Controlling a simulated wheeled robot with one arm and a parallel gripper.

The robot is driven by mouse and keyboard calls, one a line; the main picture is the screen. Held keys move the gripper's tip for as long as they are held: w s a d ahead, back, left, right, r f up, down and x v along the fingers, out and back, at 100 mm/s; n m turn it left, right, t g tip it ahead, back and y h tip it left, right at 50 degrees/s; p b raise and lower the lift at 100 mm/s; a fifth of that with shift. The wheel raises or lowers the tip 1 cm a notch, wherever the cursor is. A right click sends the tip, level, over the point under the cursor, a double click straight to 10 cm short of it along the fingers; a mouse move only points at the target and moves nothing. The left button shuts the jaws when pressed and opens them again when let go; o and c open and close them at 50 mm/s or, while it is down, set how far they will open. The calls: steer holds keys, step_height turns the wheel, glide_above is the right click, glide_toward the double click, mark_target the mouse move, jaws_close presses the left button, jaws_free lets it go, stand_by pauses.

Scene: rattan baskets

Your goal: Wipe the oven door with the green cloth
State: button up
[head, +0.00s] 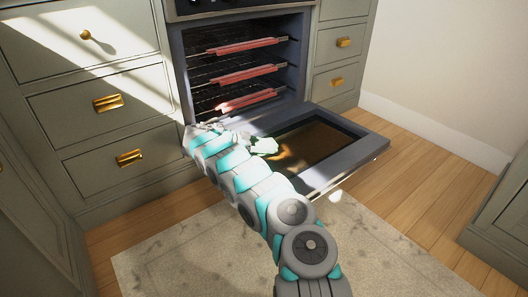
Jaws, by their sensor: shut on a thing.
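The oven door (361,147) is folded down and open, with a dark glass pane set in its grey frame. My arm reaches over its left part. My gripper (245,140) is small at the arm's far end, over the door's inner face, and partly hidden by my own wrist. It is shut on the green cloth (264,146), which shows as a small pale green bunched patch at the left end of the glass. I cannot tell how firmly the cloth touches the door.
The oven cavity (294,52) stands open behind the door, with several racks with red front strips. Grey-green drawers with brass handles flank it. A pale rug (180,262) and wooden floor (420,190) lie in front. Another cabinet (505,225) stands at the right edge.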

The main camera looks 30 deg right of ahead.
mark_target(264, 143)
steer(key=shift+r, duration=2.2)
steer(key=w+a+r+n+t+y, duration=0.25)
steer(key=a+n+t, duration=0.25)
steer(key=a, duration=0.7)
steer(key=w+a+r+n+t+y, duration=0.1)
steer(key=w+a+r+n+t, duration=0.35)
steer(key=a, duration=0.85)
steer(key=s+a+r+n+t+y, duration=0.2)
steer(key=s+a+r+n, duration=0.1)
steer(key=s, duration=0.4)
steer(key=s+a+r+n+t+y, duration=0.2)
steer(key=s+a+r+n+y, duration=0.1)
steer(key=s+r, duration=0.3)
steer(key=shift+s+a+t+y, duration=0.35)
steer(key=shift+s+a, duration=0.45)
steer(key=shift+s, duration=0.45)
steer(key=shift+n, duration=0.25)
